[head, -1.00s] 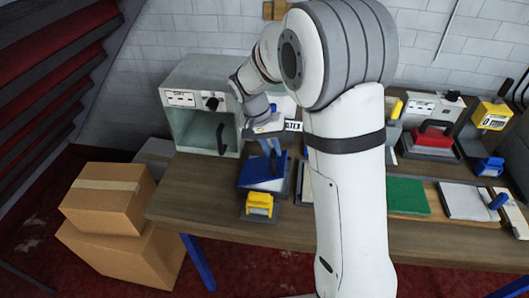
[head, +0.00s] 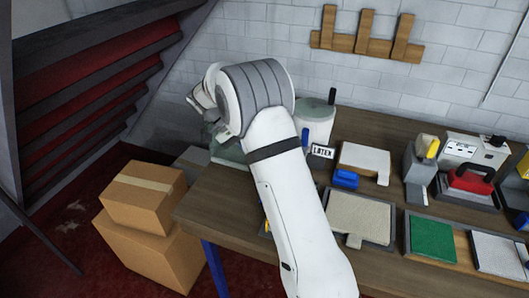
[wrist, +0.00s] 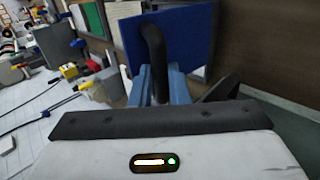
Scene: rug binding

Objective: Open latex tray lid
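My gripper shows in the wrist view (wrist: 161,84) as two blue fingers. A curved black handle (wrist: 152,45) runs between them. I cannot tell whether the fingers are closed on it or which thing it belongs to. A flat blue panel (wrist: 185,35) is behind the handle in the wrist view. It looks like the blue piece that lay at the table's front left, perhaps the tray lid. A small LATEX sign (head: 322,151) stands right of my arm.
A white pot (head: 316,120) stands behind the sign. Cardboard boxes (head: 145,195) stand on the floor at the left.

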